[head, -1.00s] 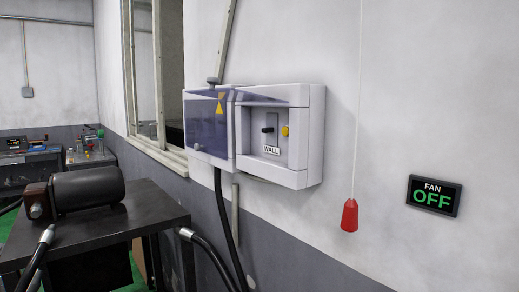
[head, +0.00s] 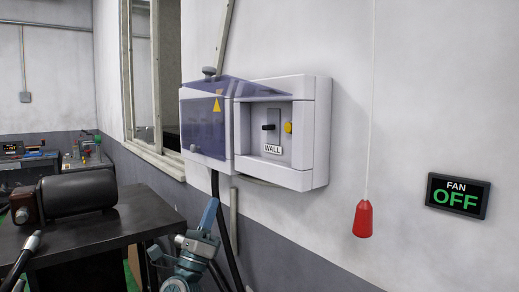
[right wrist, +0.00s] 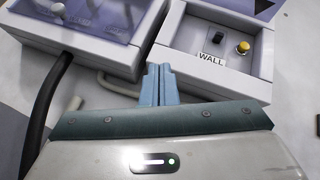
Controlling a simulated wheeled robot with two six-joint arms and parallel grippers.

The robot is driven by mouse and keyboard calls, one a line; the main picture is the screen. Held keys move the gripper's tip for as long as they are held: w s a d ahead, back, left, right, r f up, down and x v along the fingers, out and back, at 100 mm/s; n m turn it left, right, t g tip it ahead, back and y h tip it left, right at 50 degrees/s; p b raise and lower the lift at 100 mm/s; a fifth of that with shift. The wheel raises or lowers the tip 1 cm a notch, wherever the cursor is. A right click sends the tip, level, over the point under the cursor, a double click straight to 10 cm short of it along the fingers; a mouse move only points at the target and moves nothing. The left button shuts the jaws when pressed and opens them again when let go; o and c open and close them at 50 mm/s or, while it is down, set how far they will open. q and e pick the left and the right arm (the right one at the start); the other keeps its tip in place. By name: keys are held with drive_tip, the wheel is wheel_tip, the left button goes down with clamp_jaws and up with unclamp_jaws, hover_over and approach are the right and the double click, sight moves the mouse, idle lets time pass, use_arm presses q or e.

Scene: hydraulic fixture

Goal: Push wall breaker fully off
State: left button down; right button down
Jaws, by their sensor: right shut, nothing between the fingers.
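The wall breaker (head: 267,127) is a small black toggle in the right-hand bay of a white wall box (head: 315,130), above a label reading WALL (head: 272,149). The bay's tinted cover (head: 255,88) is raised. The toggle also shows in the right wrist view (right wrist: 218,38), next to a yellow button (right wrist: 243,47). My right gripper (head: 211,205) is below the box in the head view, with its blue fingers pointing up. In the right wrist view the fingers (right wrist: 159,72) are shut and empty, below and left of the toggle and apart from it. My left gripper is not in view.
The left bay has a closed tinted cover (head: 205,125). A black cable (head: 216,185) hangs below the box. A red pull handle (head: 363,219) hangs on a cord, and a sign (head: 458,196) reads FAN OFF. A black table with a motor (head: 78,194) stands at left.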

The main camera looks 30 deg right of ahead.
sight(269, 127)
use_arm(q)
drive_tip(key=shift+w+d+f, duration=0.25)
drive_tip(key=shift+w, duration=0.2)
use_arm(e)
drive_tip(key=s+d+r+m+g+h, duration=0.2)
drive_tip(key=s+r+m+g, duration=0.5)
drive_tip(key=m+g, duration=0.5)
drive_tip(key=shift+d+r+m+h, duration=0.4)
drive_tip(key=shift+d+r, duration=0.05)
drive_tip(key=shift+r, duration=0.2)
